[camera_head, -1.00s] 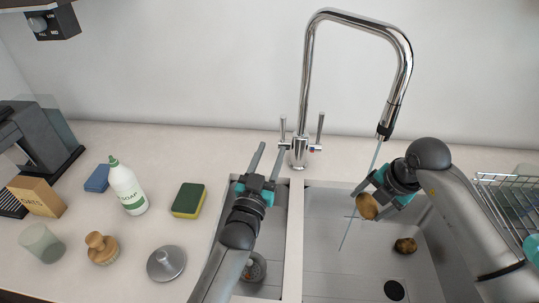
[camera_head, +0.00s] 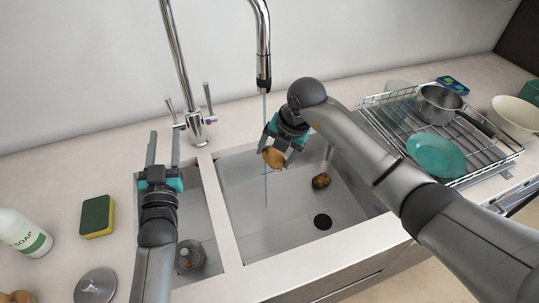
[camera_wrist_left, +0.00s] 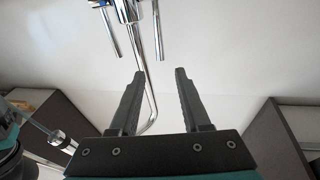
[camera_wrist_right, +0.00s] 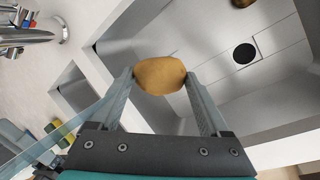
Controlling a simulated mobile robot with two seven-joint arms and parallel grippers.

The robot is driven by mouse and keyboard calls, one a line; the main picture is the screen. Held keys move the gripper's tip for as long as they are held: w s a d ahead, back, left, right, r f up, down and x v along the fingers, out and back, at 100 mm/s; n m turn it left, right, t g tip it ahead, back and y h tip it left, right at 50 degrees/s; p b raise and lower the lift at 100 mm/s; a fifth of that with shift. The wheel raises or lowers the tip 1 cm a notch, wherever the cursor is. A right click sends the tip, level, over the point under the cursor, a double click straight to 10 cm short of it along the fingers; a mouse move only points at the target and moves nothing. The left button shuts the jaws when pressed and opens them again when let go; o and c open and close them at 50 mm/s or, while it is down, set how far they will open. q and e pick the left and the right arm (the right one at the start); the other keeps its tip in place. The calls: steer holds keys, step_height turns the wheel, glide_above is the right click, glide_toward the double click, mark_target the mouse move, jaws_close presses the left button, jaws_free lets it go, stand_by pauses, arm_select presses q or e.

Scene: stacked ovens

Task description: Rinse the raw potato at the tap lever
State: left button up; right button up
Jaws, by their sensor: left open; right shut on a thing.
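My right gripper (camera_head: 283,150) is shut on a raw potato (camera_head: 273,157), tan and clean-looking, above the large right basin. The potato also shows between the fingertips in the right wrist view (camera_wrist_right: 160,75). A thin stream of water (camera_head: 266,185) runs down from the tap spout (camera_head: 263,75) beside the potato; whether it touches the potato I cannot tell. A second, darker brown potato (camera_head: 321,181) lies in the basin. The tap levers (camera_head: 207,97) stand on the chrome tap base. My left gripper (camera_head: 163,150) is open and empty near the left lever (camera_head: 171,108).
The sink (camera_head: 230,220) has a dark drain (camera_head: 322,221) in the right basin and a narrower left basin. A sponge (camera_head: 96,216) and soap bottle (camera_head: 24,234) are at left.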

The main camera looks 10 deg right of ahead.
arm_select(q)
steer(key=c, duration=0.4)
steer(key=shift+s+f+n, duration=0.2)
steer(key=shift+n, duration=0.4)
jaws_close()
steer(key=n, duration=1.7)
glide_toward(170, 109)
steer(key=w, duration=0.4)
steer(key=w+r, duration=0.1)
steer(key=w, duration=0.1)
steer(key=shift+w, duration=0.35)
